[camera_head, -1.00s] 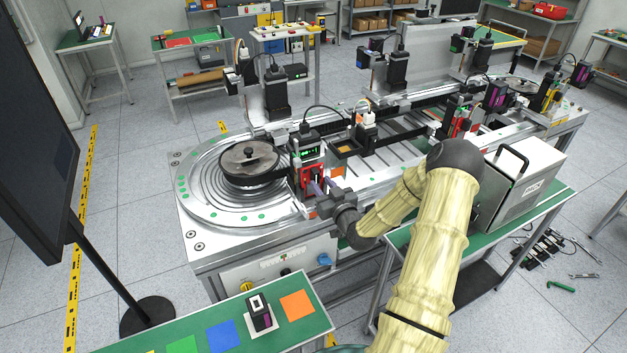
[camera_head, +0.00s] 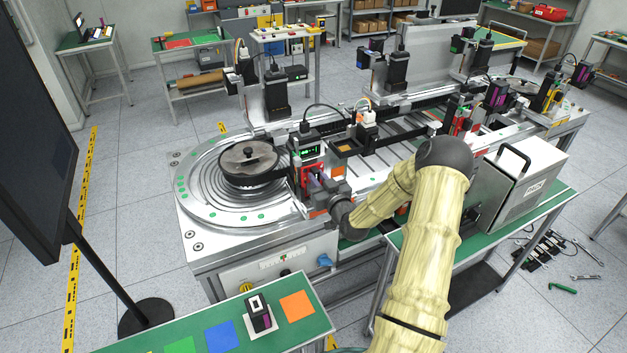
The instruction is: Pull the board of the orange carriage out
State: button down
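A red-orange carriage (camera_head: 306,174) stands at the front of the machine, beside the round metal track, with a black unit and small green lights above it. My gripper (camera_head: 317,186) is right at the front of this carriage, its fingertips overlapping the carriage's face. The board itself is mostly hidden by the gripper and too small to make out. I cannot tell whether the fingers are touching or closed on anything.
A grey metal case (camera_head: 522,187) stands on the green-topped table at right. A green bench (camera_head: 180,330) with coloured squares and a small device (camera_head: 259,314) is in front. A dark screen (camera_head: 35,130) stands at left.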

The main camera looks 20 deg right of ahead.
jog(key=shift+r, duration=0.3)
jog(key=shift+r, duration=0.3)
jog(key=shift+r+p, duration=0.45)
jog(key=shift+r, duration=0.05)
jog(key=shift+r+p, duration=1.15)
jog(key=shift+r, duration=1.3)
